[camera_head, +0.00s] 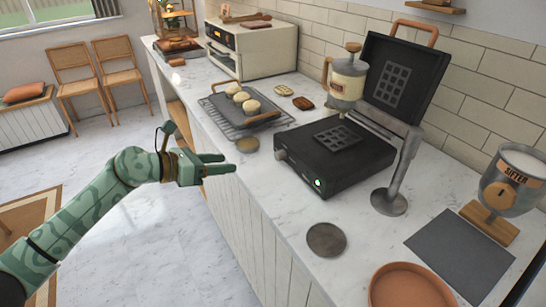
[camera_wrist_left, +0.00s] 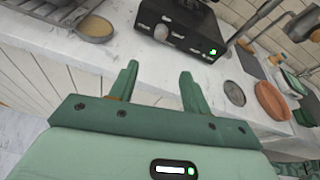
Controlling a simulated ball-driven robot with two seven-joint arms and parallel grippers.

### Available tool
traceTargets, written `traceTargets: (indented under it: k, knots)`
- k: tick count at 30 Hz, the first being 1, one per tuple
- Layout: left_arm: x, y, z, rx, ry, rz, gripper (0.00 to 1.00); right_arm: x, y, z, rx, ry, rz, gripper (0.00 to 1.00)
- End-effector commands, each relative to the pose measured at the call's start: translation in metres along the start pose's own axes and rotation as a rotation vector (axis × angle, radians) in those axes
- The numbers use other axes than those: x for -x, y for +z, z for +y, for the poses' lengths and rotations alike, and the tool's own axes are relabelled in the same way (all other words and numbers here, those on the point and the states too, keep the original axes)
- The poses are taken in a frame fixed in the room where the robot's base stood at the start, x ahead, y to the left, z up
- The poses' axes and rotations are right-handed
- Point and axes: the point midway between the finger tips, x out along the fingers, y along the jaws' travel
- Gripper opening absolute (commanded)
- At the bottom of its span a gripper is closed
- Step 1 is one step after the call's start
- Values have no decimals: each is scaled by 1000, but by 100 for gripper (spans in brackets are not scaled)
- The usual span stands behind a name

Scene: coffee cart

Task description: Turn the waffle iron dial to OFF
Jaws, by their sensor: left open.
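The black waffle iron (camera_head: 350,172) stands on the marble counter with its lid (camera_head: 402,76) raised. Its dial (camera_head: 281,154) is a small pale knob on the front face, left of a glowing green light (camera_head: 317,183). In the left wrist view the dial (camera_wrist_left: 160,32) shows ahead of my fingers on the dark front panel (camera_wrist_left: 180,24). Its pointing direction is too small to read. My left gripper (camera_head: 231,163) is open and empty, in front of the counter edge and left of the dial, apart from it. It also shows in the left wrist view (camera_wrist_left: 160,72). My right gripper is not in view.
A batter dispenser (camera_head: 347,82) hangs over the iron beside a metal stand (camera_head: 389,202). A wire rack (camera_head: 216,117) with pastries lies left. Flat discs (camera_head: 326,240) and a terracotta plate (camera_head: 408,289) lie on the counter. A sifter (camera_head: 513,181) stands right. Counter just before the iron is clear.

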Motion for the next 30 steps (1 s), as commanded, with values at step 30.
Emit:
traceTargets:
  k: [30]
  knots:
    - [-152, 11, -1, -197, 12, 60, 48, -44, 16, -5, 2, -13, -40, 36]
